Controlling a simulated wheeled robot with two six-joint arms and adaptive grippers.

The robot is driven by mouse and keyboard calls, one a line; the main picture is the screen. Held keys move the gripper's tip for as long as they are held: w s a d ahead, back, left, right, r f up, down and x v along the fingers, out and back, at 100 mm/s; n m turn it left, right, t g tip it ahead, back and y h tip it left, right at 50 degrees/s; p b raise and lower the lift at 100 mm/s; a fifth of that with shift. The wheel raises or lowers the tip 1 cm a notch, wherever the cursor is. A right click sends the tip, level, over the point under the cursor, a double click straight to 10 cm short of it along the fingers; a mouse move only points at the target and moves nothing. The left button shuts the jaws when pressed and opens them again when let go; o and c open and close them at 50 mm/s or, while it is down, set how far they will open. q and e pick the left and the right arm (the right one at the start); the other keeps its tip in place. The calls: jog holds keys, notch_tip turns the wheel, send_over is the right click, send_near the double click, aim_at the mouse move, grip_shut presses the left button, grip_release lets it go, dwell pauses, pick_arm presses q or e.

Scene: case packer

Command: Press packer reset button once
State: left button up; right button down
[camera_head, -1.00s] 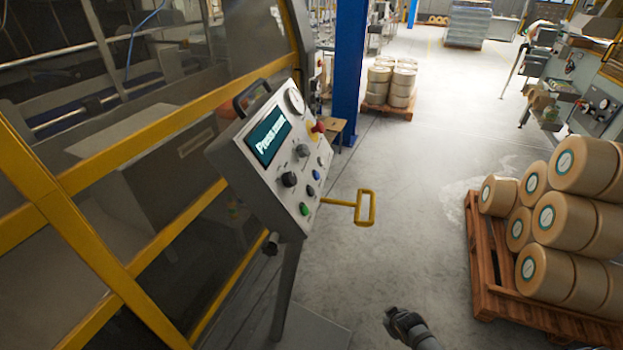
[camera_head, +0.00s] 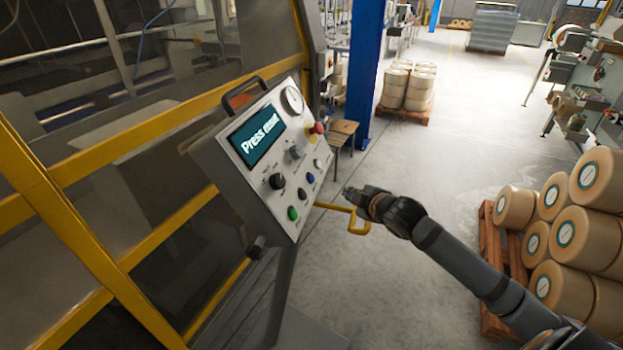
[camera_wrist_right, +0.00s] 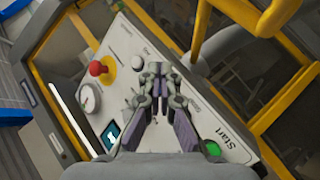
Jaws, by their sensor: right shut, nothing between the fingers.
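The packer's control panel (camera_head: 262,180) is tilted, and its screen (camera_head: 258,137) reads "Press reset". On its right part are a blue button (camera_head: 310,178), a green button (camera_head: 293,213) and a white button (camera_head: 317,163). Their labels are too small to read in the head view. My right gripper (camera_head: 350,192) is shut and empty, right of the blue button and apart from the panel. In the right wrist view, the gripper (camera_wrist_right: 156,70) covers part of the panel face. The green button, labelled "Start" (camera_wrist_right: 212,149), shows there; the blue button does not. My left gripper is not in view.
A red emergency knob (camera_head: 317,128) stands on the panel's upper right, below a gauge (camera_head: 292,100). A yellow handle (camera_head: 358,222) juts out just below my right gripper. Yellow machine framing (camera_head: 75,245) is at left. A pallet (camera_head: 492,258) of rolls stands at right.

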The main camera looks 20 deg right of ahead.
aim_at(312, 179)
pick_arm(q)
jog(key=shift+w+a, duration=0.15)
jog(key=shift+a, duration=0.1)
pick_arm(e)
notch_tip(312, 179, up, 6)
jog(key=w+d+n+t, duration=0.1)
jog(key=w+n, duration=0.1)
jog(key=w, duration=0.1)
jog(key=shift+d, duration=0.4)
jog(key=shift+f, duration=0.1)
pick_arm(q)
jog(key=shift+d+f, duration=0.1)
pick_arm(e)
jog(key=shift+a, duration=0.1)
pick_arm(q)
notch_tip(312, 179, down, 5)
jog(key=b, duration=0.5)
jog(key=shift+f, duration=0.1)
pick_arm(e)
jog(key=w+a+f, duration=0.4)
jog(key=a, duration=0.1)
jog(key=shift+w+a+f, duration=0.2)
jog(key=shift+w+a, duration=0.2)
jog(key=shift+a, duration=0.1)
